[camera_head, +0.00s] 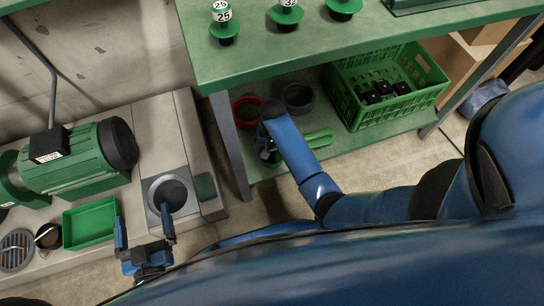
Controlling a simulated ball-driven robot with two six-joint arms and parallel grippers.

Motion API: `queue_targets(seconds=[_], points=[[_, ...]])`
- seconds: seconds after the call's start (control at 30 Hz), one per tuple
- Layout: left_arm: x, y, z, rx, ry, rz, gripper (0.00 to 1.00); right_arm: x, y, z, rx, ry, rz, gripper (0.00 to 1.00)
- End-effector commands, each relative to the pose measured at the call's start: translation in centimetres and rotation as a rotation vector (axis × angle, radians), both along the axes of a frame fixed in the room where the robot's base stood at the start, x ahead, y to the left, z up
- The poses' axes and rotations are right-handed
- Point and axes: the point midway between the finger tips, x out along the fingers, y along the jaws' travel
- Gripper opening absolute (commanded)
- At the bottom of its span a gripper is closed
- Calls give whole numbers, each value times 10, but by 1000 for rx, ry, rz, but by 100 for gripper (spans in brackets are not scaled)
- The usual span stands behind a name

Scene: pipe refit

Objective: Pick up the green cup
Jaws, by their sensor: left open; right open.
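A small green rounded thing (273,158), perhaps the green cup, shows on the lower shelf (376,142) of the green bench. It is partly hidden by my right arm and gripper, so its shape is unclear. My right gripper (266,146) is beside or over it; its fingers are small and partly covered, and I cannot tell whether they touch it. My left gripper (143,224) is open and empty at the lower left, fingers apart, in front of the grey plinth and well away from the shelf.
A red-rimmed bowl (246,107) and a dark bowl (298,93) stand behind my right wrist. A green crate (424,101) with black parts is to their right. The bench top (270,62) overhangs the shelf. A green motor (82,160) and green tray (91,222) are left.

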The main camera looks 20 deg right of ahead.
Motion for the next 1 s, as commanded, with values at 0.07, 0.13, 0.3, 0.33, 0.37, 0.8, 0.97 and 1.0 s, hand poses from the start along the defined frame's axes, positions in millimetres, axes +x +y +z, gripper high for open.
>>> queue_targets(seconds=[0.07,0.13,0.3,0.33,0.37,0.8,0.97,1.0], points=[[0,0,-14,0,0,0,100,-2,2,-15,0,0,1,100],[0,0,-19,0,0,0,100,-1,1,-23,0,0,0,100],[0,0,-23,0,0,0,100,-1,1,-30,0,-1,0,100],[0,0,-23,0,0,0,100,-1,1,-30,1,-1,0,100],[0,0,-23,0,0,0,100,-1,1,-29,1,-1,0,100],[0,0,-22,0,0,0,100,-1,1,-29,1,-1,0,63],[0,0,-22,0,0,0,100,-1,1,-28,1,-1,0,63],[0,0,-21,0,0,0,100,-1,1,-27,1,-1,0,63]])
